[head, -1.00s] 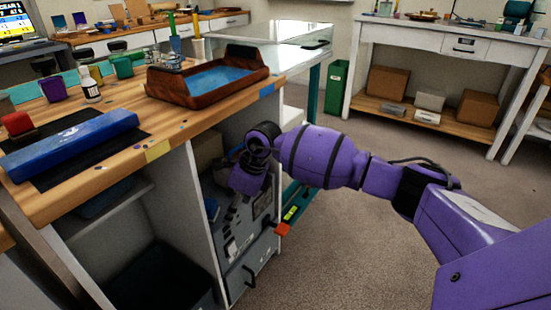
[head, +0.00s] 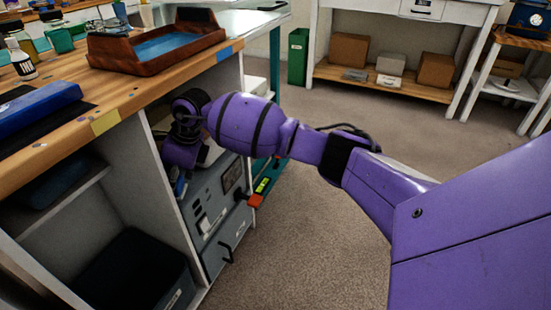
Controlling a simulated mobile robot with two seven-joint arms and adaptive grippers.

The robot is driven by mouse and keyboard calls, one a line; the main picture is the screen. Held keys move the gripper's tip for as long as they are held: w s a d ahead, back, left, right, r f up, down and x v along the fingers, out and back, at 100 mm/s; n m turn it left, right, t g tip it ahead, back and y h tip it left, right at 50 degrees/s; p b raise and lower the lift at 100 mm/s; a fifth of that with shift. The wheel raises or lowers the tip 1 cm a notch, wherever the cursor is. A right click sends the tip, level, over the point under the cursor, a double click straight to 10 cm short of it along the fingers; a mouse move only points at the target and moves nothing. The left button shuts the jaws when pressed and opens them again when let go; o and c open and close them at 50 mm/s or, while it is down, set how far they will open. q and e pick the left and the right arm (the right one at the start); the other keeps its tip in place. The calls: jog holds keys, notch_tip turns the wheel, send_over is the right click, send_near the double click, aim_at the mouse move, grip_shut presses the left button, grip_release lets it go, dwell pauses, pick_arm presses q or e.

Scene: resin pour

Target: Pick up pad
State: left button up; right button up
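I cannot pick out a pad with certainty. My purple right arm reaches in from the right to the open side of the workbench cabinet. My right gripper (head: 178,178) is at the cabinet opening, below the tabletop edge and in front of a grey box (head: 222,205) with switches and a handle. Its fingers are mostly hidden by the dark wrist, so I cannot see whether it holds anything. A small orange-red block (head: 255,201) shows at the right of the grey box, apart from the gripper. My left gripper is out of view.
A dark bin (head: 130,270) stands in the lower cabinet. The carpet (head: 330,225) is clear to the right.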

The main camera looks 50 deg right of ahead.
jog(key=c, duration=1)
jog(key=shift+c, duration=0.2)
jog(key=shift+r, duration=0.15)
jog(key=shift+r, duration=0.2)
jog(key=shift+s+d+r+p, duration=0.1)
jog(key=shift+s+d+p, duration=0.1)
jog(key=shift+p, duration=0.25)
jog(key=s+d+p, duration=0.4)
jog(key=s+d, duration=0.7)
jog(key=s, duration=0.2)
jog(key=shift+d+p, duration=0.3)
jog(key=shift+d, duration=0.1)
